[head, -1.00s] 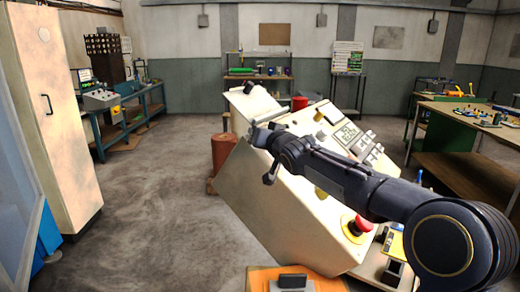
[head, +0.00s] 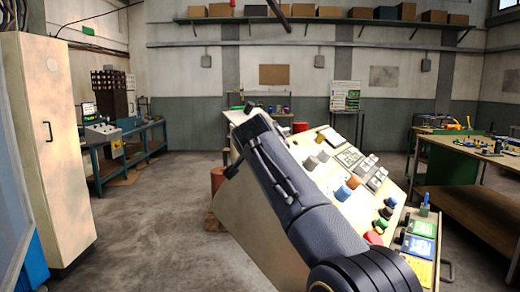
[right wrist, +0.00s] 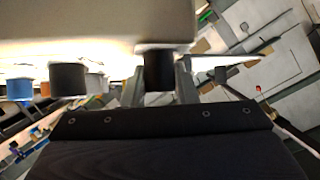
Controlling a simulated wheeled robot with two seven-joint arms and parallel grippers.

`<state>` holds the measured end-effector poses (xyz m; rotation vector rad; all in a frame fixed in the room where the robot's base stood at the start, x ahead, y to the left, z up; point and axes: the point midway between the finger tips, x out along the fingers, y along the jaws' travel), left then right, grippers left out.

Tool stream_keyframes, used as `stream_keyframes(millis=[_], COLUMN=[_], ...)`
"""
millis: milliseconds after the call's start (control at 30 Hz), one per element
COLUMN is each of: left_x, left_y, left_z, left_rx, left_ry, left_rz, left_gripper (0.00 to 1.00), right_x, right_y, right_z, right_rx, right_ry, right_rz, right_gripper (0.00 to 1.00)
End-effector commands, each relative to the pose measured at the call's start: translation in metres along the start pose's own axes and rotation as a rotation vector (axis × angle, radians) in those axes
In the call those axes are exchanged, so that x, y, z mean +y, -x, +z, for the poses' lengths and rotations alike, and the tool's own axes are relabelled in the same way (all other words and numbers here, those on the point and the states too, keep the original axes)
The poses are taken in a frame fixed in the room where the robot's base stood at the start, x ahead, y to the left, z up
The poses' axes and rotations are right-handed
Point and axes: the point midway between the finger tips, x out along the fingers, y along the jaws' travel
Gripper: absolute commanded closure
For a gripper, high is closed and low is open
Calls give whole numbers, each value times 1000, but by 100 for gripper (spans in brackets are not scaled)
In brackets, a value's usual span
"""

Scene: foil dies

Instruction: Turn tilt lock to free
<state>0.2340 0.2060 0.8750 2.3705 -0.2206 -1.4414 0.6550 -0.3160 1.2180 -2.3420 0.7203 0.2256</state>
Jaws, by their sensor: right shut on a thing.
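The sloped cream control console (head: 262,225) stands in the middle of the head view, with several knobs and buttons on its face. My right arm reaches across it from the lower right, and my right gripper (right wrist: 160,84) is at the console's upper left part. In the right wrist view a black knob (right wrist: 159,68) sits between its grey fingers, which are shut on it. The arm hides this knob in the head view. I cannot read a label or tell the knob's setting. My left gripper is not in view.
Beside the held knob stand another dark knob (right wrist: 68,78) and a blue knob (right wrist: 16,88). A tall cream cabinet (head: 60,140) stands at the left, and a workbench (head: 462,145) at the right. The floor (head: 150,225) left of the console is clear.

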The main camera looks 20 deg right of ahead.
Motion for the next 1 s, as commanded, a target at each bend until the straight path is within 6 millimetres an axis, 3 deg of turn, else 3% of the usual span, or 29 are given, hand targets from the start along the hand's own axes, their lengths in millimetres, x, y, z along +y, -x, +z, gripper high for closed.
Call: stream_keyframes(millis=[100,400,1000], left_x=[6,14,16], left_y=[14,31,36], left_z=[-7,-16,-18], left_rx=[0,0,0], left_ry=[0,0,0], left_rz=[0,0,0], left_gripper=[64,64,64], right_x=[-5,-3,0], right_y=[2,1,0], right_z=[-4,-3,-1], right_rx=[1,0,1], right_ry=[-48,-137,-170], right_rz=[71,195,241], right_gripper=[96,96,96])
